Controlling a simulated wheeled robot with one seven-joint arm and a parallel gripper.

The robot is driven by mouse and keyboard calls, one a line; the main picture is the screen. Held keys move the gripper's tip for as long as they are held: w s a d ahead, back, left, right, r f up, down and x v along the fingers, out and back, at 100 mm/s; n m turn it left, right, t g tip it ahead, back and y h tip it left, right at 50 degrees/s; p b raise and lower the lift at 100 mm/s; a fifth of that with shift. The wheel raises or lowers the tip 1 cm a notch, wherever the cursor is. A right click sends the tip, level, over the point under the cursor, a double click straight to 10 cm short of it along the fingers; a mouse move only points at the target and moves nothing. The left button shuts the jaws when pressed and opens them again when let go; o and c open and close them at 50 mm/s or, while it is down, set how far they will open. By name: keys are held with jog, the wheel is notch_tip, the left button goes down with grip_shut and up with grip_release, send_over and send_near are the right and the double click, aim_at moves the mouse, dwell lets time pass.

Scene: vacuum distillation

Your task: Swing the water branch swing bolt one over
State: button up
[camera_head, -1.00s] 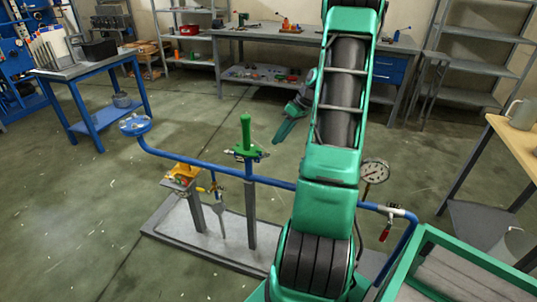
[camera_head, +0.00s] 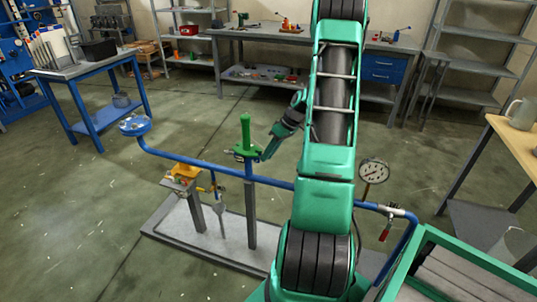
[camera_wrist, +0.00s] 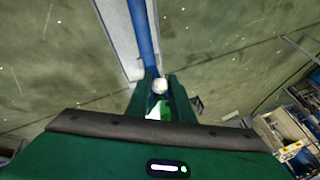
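The water branch is a blue pipe (camera_head: 210,165) carrying a green upright fitting (camera_head: 246,133) with a wider green collar on a grey post. Small metal parts sit around the collar, but I cannot tell which is swing bolt one. My gripper (camera_head: 266,156) is just right of the collar in the head view. In the wrist view my gripper (camera_wrist: 157,84) has its two dark green fingers apart. A pale round end (camera_wrist: 160,87) and part of a green piece show between them. I cannot tell whether the fingers touch them.
A pressure gauge (camera_head: 373,172) and a red-handled valve (camera_head: 385,233) are on the pipe to the right. A yellow part (camera_head: 184,171) stands on a post to the left. A green-framed tray (camera_head: 440,232) is at the lower right. Floor behind the pipe is clear.

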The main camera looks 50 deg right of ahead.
grip_shut()
jog(key=shift+w+a+r+g+h, duration=0.1)
jog(key=shift+w+r+g+h, duration=0.2)
jog(key=shift+g, duration=0.4)
jog(key=shift+w+a+r+g+h, duration=0.1)
jog(key=shift+w+r+g+h, duration=0.2)
jog(key=shift+g, duration=0.4)
jog(key=shift+o, duration=1.5)
grip_release()
